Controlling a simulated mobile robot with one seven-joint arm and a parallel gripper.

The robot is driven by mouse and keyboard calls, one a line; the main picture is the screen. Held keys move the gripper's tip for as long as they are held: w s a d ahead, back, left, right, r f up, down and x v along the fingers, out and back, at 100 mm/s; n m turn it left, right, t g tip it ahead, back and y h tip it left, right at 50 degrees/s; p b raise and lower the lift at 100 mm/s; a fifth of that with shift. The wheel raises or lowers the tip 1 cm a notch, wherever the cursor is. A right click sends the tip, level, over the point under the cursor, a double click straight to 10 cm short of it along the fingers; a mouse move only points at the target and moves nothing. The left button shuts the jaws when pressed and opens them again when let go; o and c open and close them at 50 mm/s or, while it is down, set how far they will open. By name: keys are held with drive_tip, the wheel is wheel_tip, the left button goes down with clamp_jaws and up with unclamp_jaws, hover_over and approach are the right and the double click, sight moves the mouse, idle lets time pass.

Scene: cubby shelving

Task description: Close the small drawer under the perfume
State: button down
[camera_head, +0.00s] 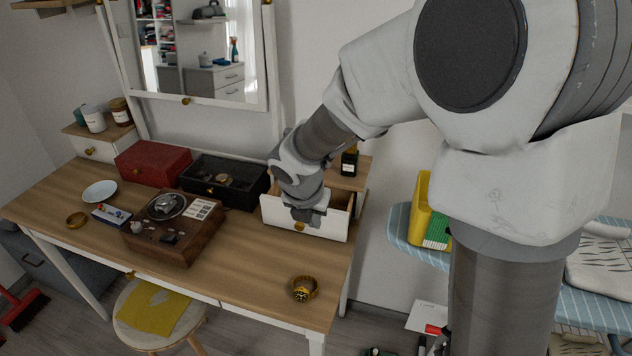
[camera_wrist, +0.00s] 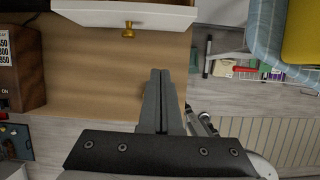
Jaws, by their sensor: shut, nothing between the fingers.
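The small white drawer (camera_head: 328,226) under the perfume is pulled out from its wooden-topped box at the right end of the dressing table. Its front with a brass knob (camera_wrist: 128,30) shows at the top of the wrist view. The dark perfume bottle (camera_head: 349,162) stands on the box top, partly behind my arm. My gripper (camera_head: 303,215) is at the drawer and hides part of it. In the wrist view, my gripper's fingers (camera_wrist: 160,72) are together and empty, pointing toward the drawer front, right of the knob.
A black open case (camera_head: 225,180) sits left of the drawer, with a red box (camera_head: 152,162) and a brown record player (camera_head: 172,228) further left. A gold watch (camera_head: 304,289) lies near the table's front right. Bare tabletop lies before the drawer.

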drive_tip(key=b+x, duration=0.2)
drive_tip(key=x, duration=0.3)
drive_tip(key=b+x, duration=0.2)
drive_tip(key=x, duration=0.3)
drive_tip(key=shift+a+f, duration=0.15)
drive_tip(key=shift+a, duration=0.05)
drive_tip(key=w, duration=0.1)
drive_tip(key=w+d, duration=0.1)
drive_tip(key=w, duration=0.1)
drive_tip(key=shift+d, duration=0.2)
drive_tip(key=shift+w+d, duration=0.15)
drive_tip(key=shift+w, duration=0.3)
drive_tip(key=shift+w+p, duration=0.15)
drive_tip(key=shift+p, duration=0.2)
drive_tip(key=p, duration=0.7)
approach(334, 197)
drive_tip(key=s+f, duration=0.1)
drive_tip(key=f, duration=0.2)
drive_tip(key=s+f, duration=0.1)
drive_tip(key=shift+s+f, duration=0.3)
drive_tip(key=shift+f, duration=0.1)
drive_tip(key=shift+w+d+f+p, duration=0.15)
drive_tip(key=shift+w+d+p, duration=0.2)
drive_tip(key=shift+w, duration=0.35)
